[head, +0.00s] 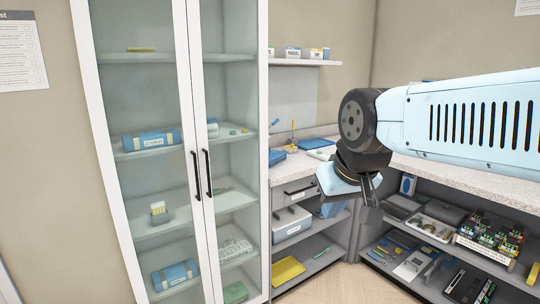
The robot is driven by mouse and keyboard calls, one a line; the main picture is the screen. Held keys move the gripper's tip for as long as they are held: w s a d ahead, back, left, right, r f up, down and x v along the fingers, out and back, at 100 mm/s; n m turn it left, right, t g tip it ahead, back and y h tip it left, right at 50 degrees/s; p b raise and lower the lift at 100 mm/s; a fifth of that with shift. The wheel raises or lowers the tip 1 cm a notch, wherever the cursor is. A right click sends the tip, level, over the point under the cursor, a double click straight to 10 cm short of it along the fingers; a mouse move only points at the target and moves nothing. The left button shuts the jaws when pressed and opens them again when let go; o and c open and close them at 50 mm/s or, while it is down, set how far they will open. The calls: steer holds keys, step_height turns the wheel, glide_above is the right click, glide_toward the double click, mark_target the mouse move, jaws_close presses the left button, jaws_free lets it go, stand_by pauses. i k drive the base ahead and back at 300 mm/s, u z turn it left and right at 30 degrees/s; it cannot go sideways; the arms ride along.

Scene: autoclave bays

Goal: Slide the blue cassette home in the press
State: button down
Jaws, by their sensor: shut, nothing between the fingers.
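My gripper (370,205) hangs at the end of my arm at the right of the head view, in front of the counter corner. Its dark fingers point down and are shut, with nothing held. I cannot pick out the press or the blue cassette for certain. Several blue items show: a blue-wrapped pack (152,141) on a middle cabinet shelf, another pack (175,275) on a lower shelf, and a small blue object (277,157) on the counter at the left. My arm and gripper hide part of the counter and the shelves behind.
A tall glass-door cabinet (201,172) stands at the left, doors closed. A pale corner counter (455,178) runs right with open shelves beneath. Wood floor (355,285) is clear between.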

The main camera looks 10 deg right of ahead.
mark_target(278, 161)
steer(key=z, duration=0.25)
steer(key=i, duration=0.55)
steer(key=z, duration=0.5)
steer(key=i, duration=1.3)
steer(key=u, duration=0.85)
